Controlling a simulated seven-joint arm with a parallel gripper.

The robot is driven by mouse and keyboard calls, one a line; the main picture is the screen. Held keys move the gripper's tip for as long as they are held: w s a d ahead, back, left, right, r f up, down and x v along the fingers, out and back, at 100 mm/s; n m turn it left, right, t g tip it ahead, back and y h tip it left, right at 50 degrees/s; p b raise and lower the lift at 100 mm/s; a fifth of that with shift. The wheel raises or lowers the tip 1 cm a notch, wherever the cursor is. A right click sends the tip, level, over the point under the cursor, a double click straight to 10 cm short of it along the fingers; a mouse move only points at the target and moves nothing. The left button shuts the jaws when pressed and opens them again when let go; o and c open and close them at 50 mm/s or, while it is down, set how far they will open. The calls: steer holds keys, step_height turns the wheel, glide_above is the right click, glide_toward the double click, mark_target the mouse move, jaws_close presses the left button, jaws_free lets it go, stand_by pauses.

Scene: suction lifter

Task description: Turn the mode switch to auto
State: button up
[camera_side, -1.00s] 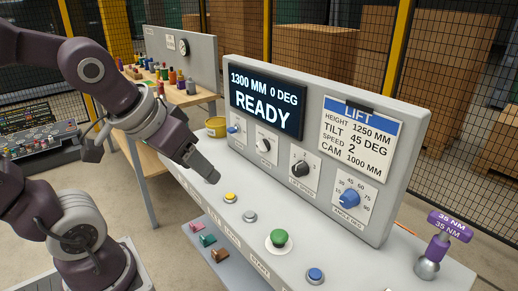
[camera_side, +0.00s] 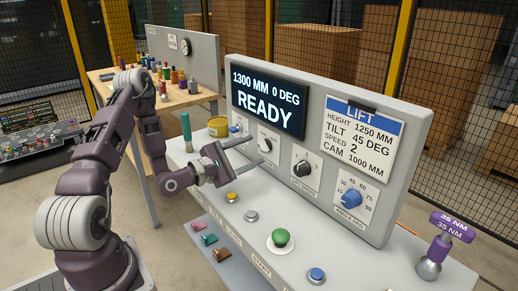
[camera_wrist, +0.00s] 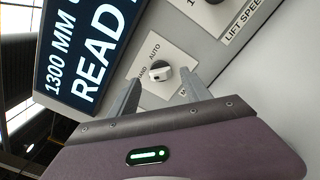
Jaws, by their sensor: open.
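The mode switch (camera_side: 265,145) is a dark and light knob on a white plate on the upright panel, below the screen. The wrist view shows this knob (camera_wrist: 160,71) close up, with AUTO and HAND lettering around it; where its pointer stands is hard to tell. My gripper (camera_side: 253,149) is open, its two fingers reaching toward the plate on either side of the knob. In the wrist view the gripper (camera_wrist: 163,84) has its fingertips just short of the knob, one to each side, with nothing between them. Whether they touch the panel cannot be told.
The screen (camera_side: 268,102) reads READY, 1300 MM 0 DEG. A speed knob (camera_side: 302,168) and blue angle knob (camera_side: 350,199) lie to the right. A yellow button (camera_side: 231,197), green button (camera_side: 281,237) and teal upright cylinder (camera_side: 186,132) stand on the console.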

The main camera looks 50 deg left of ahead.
mark_target(260, 148)
steer(key=w, duration=0.3)
steer(key=shift+w, duration=0.3)
steer(key=shift+c, duration=0.5)
jaws_close()
